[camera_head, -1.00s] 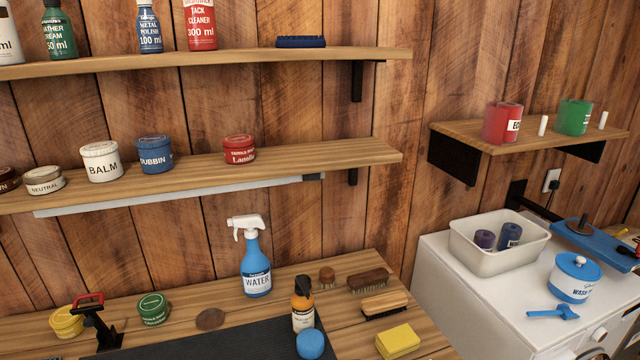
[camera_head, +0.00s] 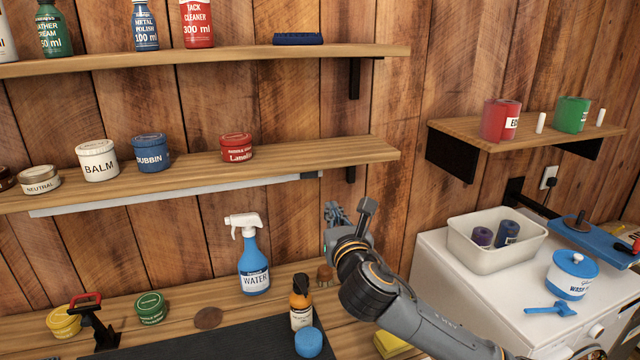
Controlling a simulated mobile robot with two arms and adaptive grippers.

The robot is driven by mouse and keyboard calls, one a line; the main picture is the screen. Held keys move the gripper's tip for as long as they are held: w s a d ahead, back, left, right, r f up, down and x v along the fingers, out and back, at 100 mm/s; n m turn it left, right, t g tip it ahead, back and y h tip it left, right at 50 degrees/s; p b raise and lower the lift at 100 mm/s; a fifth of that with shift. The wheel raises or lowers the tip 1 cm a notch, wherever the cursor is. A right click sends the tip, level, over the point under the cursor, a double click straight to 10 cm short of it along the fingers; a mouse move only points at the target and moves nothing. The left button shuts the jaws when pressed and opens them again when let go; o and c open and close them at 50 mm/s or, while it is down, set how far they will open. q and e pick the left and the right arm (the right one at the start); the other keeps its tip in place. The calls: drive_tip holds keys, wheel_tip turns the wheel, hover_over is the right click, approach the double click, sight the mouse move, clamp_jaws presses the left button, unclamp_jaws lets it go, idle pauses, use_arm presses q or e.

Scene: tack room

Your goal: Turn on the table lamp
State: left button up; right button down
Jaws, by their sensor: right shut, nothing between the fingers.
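No standing table lamp shows in this view. A long pale bar (camera_head: 180,196), which looks like a strip light, runs under the lower shelf. It has a dark end piece (camera_head: 311,175) at its right end, and no glow shows on it. My right gripper (camera_head: 335,212) is shut and empty, raised above the back of the workbench. It is below and a little right of the dark end piece, apart from it. My right arm comes in from the lower right and hides part of the bench. My left gripper is out of view.
The lower shelf (camera_head: 290,157) holds several tins. A blue spray bottle (camera_head: 253,260) stands on the bench left of my right gripper. An amber bottle (camera_head: 300,308) and a blue round item (camera_head: 308,342) are in front. A white cabinet (camera_head: 440,265) carries a tub at right.

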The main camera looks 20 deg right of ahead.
drive_tip(key=p, duration=0.3)
approach(309, 174)
drive_tip(key=w+d+f, duration=0.1)
drive_tip(key=w+d, duration=0.2)
drive_tip(key=w, duration=0.2)
drive_tip(key=shift+w+f+p, duration=0.1)
drive_tip(key=shift+w+p, duration=0.25)
drive_tip(key=shift+w, duration=0.6)
